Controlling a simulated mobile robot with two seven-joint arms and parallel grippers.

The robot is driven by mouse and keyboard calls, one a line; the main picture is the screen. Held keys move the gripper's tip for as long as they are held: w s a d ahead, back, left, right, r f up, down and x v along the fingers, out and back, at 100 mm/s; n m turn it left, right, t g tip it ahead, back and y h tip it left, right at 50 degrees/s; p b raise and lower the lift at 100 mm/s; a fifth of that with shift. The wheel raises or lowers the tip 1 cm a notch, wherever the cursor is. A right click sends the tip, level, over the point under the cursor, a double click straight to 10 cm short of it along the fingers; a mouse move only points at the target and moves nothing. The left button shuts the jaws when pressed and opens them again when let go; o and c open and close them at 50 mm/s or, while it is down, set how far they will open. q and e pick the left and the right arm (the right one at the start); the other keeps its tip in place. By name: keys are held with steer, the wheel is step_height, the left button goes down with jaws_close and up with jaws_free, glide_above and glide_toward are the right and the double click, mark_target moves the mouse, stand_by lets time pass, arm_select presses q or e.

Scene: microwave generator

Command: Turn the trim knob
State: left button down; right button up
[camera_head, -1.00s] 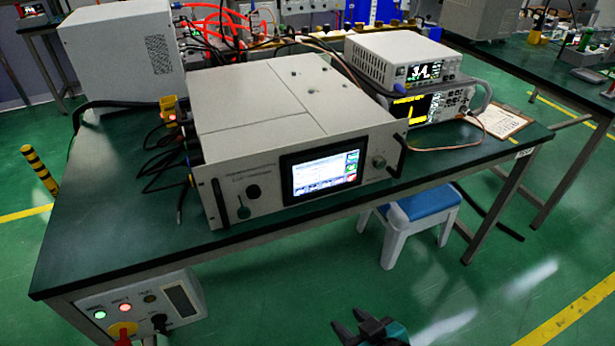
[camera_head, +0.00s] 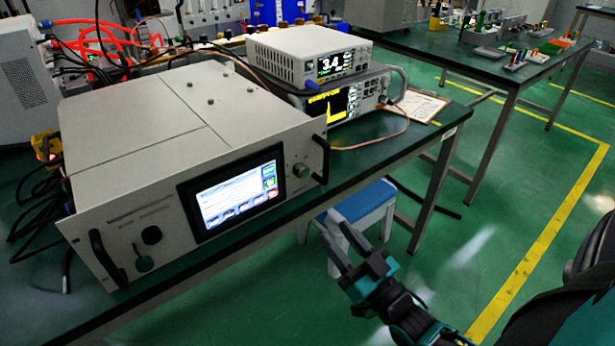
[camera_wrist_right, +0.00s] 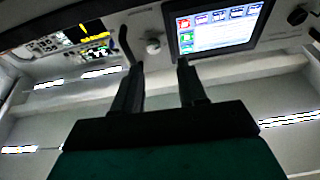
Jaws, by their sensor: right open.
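The microwave generator (camera_head: 160,150) is a grey box on the bench with a lit screen (camera_head: 236,196) on its front. I cannot read which is labelled trim. My right gripper (camera_head: 337,232) is open and empty, in front of the panel and below the silver knob, apart from it. In the right wrist view the silver knob (camera_wrist_right: 153,46) appears beyond the fingertips (camera_wrist_right: 160,66), left of the screen. My left gripper is not in view.
Two stacked instruments (camera_head: 310,52) stand behind on the bench, with a clipboard (camera_head: 420,105) to their right. Black handles (camera_head: 320,158) stick out at both ends of the front panel. A blue-topped stool (camera_head: 365,205) stands under the bench. Open floor lies to the right.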

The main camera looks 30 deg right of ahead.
mark_target(305, 172)
steer(key=shift+t, duration=0.5)
steer(key=x, duration=0.4)
steer(key=d+x, duration=0.1)
steer(key=x, duration=0.4)
steer(key=r+x, duration=0.1)
steer(key=x, duration=0.3)
steer(key=shift+d+r, duration=0.1)
steer(key=shift+d, duration=0.25)
jaws_close()
